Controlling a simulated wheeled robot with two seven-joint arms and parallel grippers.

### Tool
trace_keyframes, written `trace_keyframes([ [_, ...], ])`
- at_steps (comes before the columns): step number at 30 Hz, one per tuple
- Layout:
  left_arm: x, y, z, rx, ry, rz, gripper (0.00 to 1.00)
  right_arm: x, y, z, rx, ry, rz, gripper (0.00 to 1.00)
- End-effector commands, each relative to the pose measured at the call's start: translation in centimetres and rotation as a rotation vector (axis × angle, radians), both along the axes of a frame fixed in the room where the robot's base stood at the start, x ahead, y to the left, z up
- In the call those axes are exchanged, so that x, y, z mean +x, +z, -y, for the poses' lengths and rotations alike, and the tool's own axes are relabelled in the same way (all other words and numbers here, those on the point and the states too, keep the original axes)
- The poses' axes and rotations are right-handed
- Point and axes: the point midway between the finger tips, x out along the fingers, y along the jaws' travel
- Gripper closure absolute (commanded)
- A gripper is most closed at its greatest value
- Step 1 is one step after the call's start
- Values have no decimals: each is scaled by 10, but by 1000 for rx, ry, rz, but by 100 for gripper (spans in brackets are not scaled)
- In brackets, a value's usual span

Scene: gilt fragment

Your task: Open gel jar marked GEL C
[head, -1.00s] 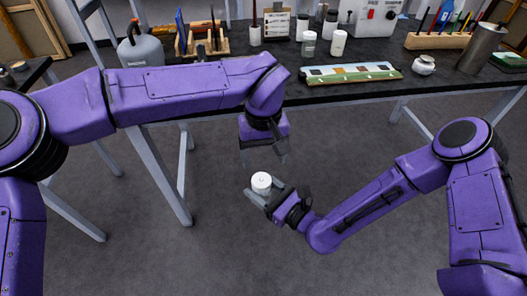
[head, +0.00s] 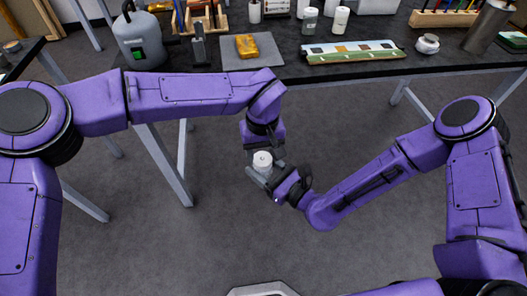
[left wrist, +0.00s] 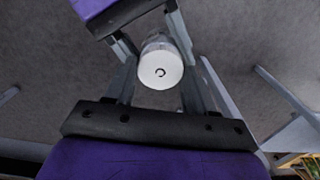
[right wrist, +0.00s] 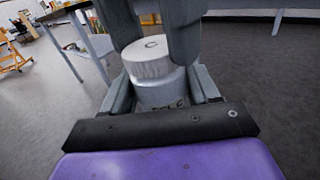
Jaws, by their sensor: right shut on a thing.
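A small jar with a round white lid (head: 262,157) is held in the air in front of the table. My right gripper (head: 265,175) is shut on the jar's body, and the jar stands upright in it. In the right wrist view, the grey body (right wrist: 160,88) has dark lettering ending in what looks like a C, partly hidden by the gripper. My left gripper (head: 263,150) points down over the jar. In the left wrist view, its fingers stand apart on either side of the lid (left wrist: 160,70), with a gap showing. The lid sits on the jar.
The dark table (head: 300,72) behind holds a painted panel (head: 352,52), a grey mat with a yellow block (head: 246,46), a small white-lidded jar (head: 428,43), two bottles and a grey canister (head: 140,38). The floor below the jar is clear.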

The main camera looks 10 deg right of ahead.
Motion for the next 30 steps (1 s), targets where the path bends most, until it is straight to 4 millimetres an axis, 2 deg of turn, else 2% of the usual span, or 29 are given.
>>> trace_keyframes([
  [4,-1,2,5,-12,42,4,82,-4,2,-6,0,20,6,100],
  [8,-1,3,6,-13,307,3,82,-4,2,-7,-1,23,6,100],
  [30,4,5,-2,5,2647,3,84,-6,1,-7,-3,27,4,100],
])
